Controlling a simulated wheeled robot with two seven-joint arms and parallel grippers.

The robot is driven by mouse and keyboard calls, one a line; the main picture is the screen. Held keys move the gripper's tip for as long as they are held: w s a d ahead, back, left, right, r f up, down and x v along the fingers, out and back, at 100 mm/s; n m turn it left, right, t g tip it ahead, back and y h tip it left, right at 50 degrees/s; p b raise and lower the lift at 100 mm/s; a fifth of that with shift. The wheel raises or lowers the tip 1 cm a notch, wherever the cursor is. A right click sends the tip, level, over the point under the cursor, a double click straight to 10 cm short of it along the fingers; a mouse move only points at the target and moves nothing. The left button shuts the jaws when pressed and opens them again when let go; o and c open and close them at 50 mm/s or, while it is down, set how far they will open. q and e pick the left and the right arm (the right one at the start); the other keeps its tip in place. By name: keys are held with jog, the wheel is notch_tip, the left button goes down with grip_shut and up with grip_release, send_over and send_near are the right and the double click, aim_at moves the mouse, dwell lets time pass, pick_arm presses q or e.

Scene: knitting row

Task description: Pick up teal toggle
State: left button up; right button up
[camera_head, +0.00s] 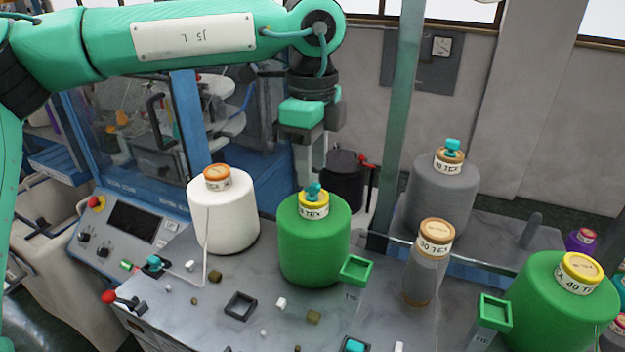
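Several small teal pieces are in view, and I cannot tell which one the task means. A teal toggle-like piece (313,191) sits on the yellow-capped top of the green cone (313,245) at the middle. Another teal piece (452,145) stands on the grey cone (440,195) at the back right. More teal pieces lie on the control panel (154,262) and at the bottom edge (354,345). My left gripper (311,172) points down just above the green cone's teal piece, its fingers apart with nothing visible between them. My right gripper is not in view.
A white cone (223,215) stands left of the green one. A grey-brown cone (428,262) and another green cone (563,305) stand right. Green square holders (356,270) and small loose bits lie about. A teal-grey post (400,120) rises behind.

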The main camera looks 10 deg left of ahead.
aim_at(312, 191)
pick_arm(q)
jog(key=shift+w+f+p, duration=0.1)
jog(key=shift+f+p, duration=0.4)
jog(key=shift+f, duration=0.95)
grip_shut()
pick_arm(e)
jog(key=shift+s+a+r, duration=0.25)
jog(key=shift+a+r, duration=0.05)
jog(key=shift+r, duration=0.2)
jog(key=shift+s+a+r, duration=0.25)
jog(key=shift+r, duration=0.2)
pick_arm(q)
jog(key=shift+r, duration=0.1)
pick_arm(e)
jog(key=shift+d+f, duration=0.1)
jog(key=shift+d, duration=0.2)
